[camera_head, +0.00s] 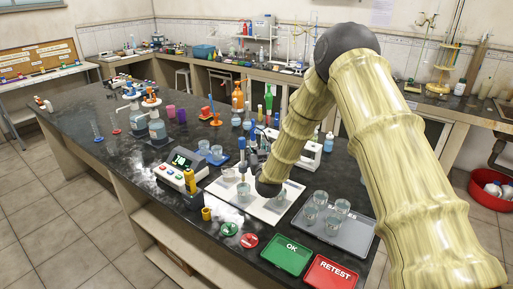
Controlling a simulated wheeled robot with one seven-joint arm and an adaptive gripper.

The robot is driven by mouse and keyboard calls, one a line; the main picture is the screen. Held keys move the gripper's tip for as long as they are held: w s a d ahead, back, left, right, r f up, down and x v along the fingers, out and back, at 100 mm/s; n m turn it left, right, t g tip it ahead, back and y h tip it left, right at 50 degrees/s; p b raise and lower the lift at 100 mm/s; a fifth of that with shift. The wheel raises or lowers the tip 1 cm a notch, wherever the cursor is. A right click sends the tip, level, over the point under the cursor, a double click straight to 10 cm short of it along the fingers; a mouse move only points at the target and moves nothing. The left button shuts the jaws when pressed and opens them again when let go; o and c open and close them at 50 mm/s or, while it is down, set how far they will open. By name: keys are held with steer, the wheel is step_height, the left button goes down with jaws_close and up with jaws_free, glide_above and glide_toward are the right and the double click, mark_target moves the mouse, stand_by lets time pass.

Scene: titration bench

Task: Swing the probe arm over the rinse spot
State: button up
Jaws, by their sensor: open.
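My bamboo-textured arm comes in from the right, bends at a dark elbow and reaches down to a dark wrist joint over a white mat (262,212). My gripper's fingers are not visible; the wrist and forearm hide that area. A slim upright blue-topped piece (241,146), possibly the probe, stands just left of the wrist, above a small glass beaker (243,191) on the mat. A white instrument (308,152) sits behind the forearm, partly covered. I cannot tell for certain which part is the probe arm or which place is the rinse spot.
A grey tray (352,239) with several beakers stands right of the mat. Green OK (286,254) and red RETEST (330,273) trays lie at the front edge. The black bench (95,135) has free room at far left.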

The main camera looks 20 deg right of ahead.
jaws_close()
